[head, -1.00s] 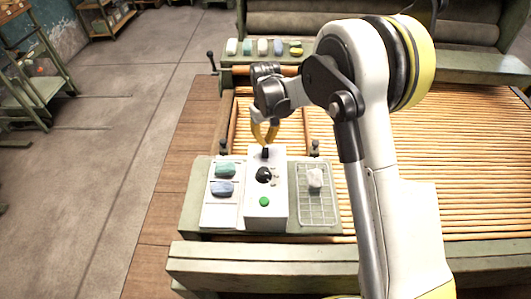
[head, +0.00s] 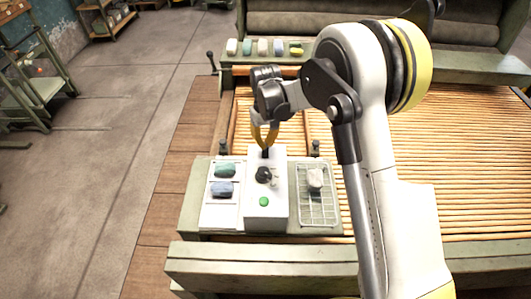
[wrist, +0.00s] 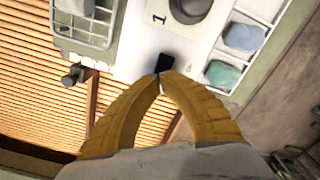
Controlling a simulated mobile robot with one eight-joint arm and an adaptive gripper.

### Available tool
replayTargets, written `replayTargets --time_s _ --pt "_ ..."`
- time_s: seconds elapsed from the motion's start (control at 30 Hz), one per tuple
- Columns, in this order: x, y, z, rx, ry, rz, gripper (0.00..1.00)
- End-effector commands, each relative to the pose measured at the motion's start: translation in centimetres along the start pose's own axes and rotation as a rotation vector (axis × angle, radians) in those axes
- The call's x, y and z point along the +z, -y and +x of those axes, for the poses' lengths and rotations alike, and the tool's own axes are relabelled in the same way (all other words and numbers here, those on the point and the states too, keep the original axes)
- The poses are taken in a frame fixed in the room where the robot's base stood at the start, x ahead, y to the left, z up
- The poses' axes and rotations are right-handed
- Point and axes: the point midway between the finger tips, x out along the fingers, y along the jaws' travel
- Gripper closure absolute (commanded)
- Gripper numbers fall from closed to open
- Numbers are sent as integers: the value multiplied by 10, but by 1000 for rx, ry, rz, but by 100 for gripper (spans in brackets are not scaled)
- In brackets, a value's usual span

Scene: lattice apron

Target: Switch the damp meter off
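The damp meter (head: 267,210) is a white box on a green shelf, with a black round knob (head: 263,174), a green button (head: 264,201) and a small black switch (head: 265,153) at its far end. In the wrist view the black switch (wrist: 164,62) stands right at my fingertips, below the knob (wrist: 189,8) and a printed "1". My gripper (head: 265,146) has yellow fingers pointing down at the switch. Its tips (wrist: 160,75) are together or nearly so. Whether they touch or pinch the switch I cannot tell.
A white tray (head: 209,213) with green and blue lumps lies left of the meter. A wire rack (head: 318,211) with a pale lump lies right. Small posts (head: 315,149) stand behind. Wooden slats (head: 450,165) spread to the right; floor is open at left.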

Motion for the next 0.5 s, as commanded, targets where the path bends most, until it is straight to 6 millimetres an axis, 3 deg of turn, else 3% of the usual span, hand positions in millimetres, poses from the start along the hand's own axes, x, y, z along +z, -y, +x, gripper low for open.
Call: replayTargets --time_s 0.5 --pt "0 0 8 0 0 0 100"
